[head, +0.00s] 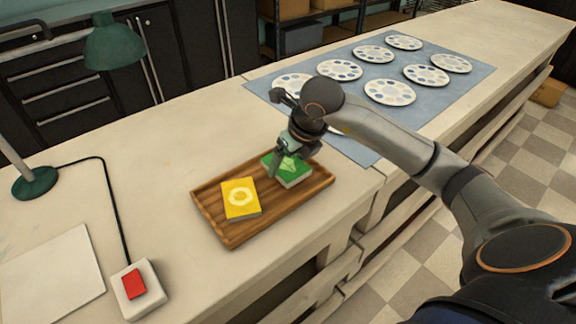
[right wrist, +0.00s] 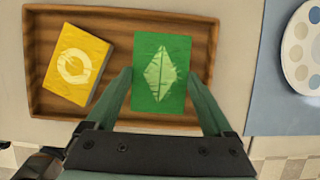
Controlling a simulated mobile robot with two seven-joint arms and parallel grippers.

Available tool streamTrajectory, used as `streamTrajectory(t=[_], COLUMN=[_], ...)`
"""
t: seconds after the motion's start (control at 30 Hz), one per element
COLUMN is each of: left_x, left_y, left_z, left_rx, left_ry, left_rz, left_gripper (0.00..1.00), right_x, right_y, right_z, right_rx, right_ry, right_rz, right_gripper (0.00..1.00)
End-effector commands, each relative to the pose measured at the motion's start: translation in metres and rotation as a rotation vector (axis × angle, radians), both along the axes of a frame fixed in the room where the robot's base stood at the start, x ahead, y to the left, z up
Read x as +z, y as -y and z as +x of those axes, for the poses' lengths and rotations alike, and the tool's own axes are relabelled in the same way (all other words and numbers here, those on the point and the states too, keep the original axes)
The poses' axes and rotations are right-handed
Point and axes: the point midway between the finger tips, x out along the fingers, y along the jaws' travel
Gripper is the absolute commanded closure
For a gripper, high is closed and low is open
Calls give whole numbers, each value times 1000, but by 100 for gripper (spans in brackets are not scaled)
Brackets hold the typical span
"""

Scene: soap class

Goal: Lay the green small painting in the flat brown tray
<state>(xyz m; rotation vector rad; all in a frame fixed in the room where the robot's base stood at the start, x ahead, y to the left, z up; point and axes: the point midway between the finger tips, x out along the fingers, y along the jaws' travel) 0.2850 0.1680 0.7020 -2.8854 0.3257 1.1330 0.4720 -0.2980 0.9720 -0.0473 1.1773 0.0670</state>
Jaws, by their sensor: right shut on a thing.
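The green small painting (head: 291,172) with a light diamond shape is in the right part of the flat brown tray (head: 231,232). In the right wrist view the green painting (right wrist: 146,85) sits between the fingers of my right gripper (right wrist: 160,85), which is shut on it. The tray (right wrist: 60,17) shows behind it there. In the head view my right gripper (head: 285,165) reaches down over the painting and hides part of it. I cannot tell whether the painting touches the tray floor. My left gripper is not in view.
A yellow painting (head: 240,198) with a pale ring lies in the tray's left part. A blue mat (head: 446,100) with several round palettes lies behind. A red button box (head: 134,287), a paper sheet (head: 50,277) and a green lamp (head: 36,182) stand left. The counter before the tray is clear.

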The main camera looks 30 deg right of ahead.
Motion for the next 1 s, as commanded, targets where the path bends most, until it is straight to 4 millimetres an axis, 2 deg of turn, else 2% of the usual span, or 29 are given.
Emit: streamTrajectory(t=[0.13,0.5,0.53,0.63,0.87,1.0], left_x=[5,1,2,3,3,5], left_y=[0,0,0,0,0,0], left_z=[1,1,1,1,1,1], left_rx=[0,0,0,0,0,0], left_ry=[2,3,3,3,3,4], left_rz=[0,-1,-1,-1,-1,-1], left_gripper=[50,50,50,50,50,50], right_x=[-17,-23,-22,-21,-21,-13], right_y=[-1,-1,-1,-1,-1,-1], right_z=[-1,0,0,0,0,-2], right_rx=[2,2,1,1,1,1], right_ry=[-2,1,1,1,0,2], right_rz=[1,0,1,1,1,1], right_gripper=[67,67,12,0,0,0])
